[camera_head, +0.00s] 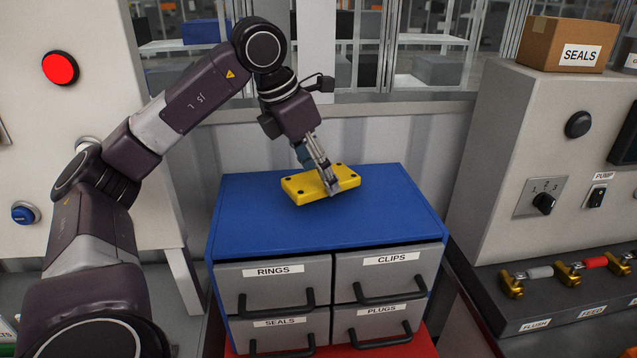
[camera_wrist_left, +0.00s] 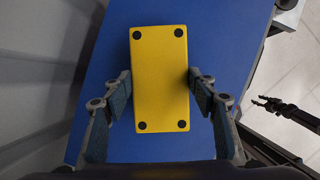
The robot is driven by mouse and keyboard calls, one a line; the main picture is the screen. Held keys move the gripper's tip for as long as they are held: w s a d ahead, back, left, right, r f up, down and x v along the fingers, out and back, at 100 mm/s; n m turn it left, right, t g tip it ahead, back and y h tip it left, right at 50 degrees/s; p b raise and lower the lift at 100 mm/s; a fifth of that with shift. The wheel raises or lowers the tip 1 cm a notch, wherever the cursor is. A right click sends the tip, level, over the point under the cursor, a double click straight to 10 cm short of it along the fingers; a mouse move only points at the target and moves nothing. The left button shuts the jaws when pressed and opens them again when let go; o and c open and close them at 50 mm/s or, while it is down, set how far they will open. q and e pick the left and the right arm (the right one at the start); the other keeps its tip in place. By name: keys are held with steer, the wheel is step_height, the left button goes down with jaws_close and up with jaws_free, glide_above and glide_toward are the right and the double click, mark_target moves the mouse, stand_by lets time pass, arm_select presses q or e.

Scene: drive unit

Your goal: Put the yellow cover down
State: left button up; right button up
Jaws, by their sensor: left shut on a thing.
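The yellow cover (camera_head: 318,183) is a flat rectangular block with a dark round spot at each corner. It is over the blue top of the drawer cabinet (camera_head: 250,215), near its back middle, and looks level. I cannot tell whether it touches the top or hangs just above it. My left gripper (camera_head: 328,186) comes down from above and is shut on the cover. In the left wrist view the cover (camera_wrist_left: 160,60) lies between the two fingers, one at each long side. A small dark gripper, seemingly my right one (camera_wrist_left: 268,103), shows at the right edge; its jaws are unclear.
The cabinet has grey drawers labelled RINGS (camera_head: 272,287), CLIPS (camera_head: 390,274), SEALS and PLUGS. Blue top around the cover is bare. A panel with a red button (camera_head: 60,68) stands left. A SEALS box (camera_head: 568,44) and valves (camera_head: 568,272) are right.

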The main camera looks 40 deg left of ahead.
arm_select(q)
step_height(320, 180, down, 2)
steer(key=shift+w+a+f, duration=0.1)
steer(key=shift+f, duration=0.2)
steer(key=o, duration=1.4)
arm_select(e)
steer(key=shift+s+d+f, duration=0.1)
steer(key=shift+s+d, duration=0.45)
steer(key=shift+s, duration=0.15)
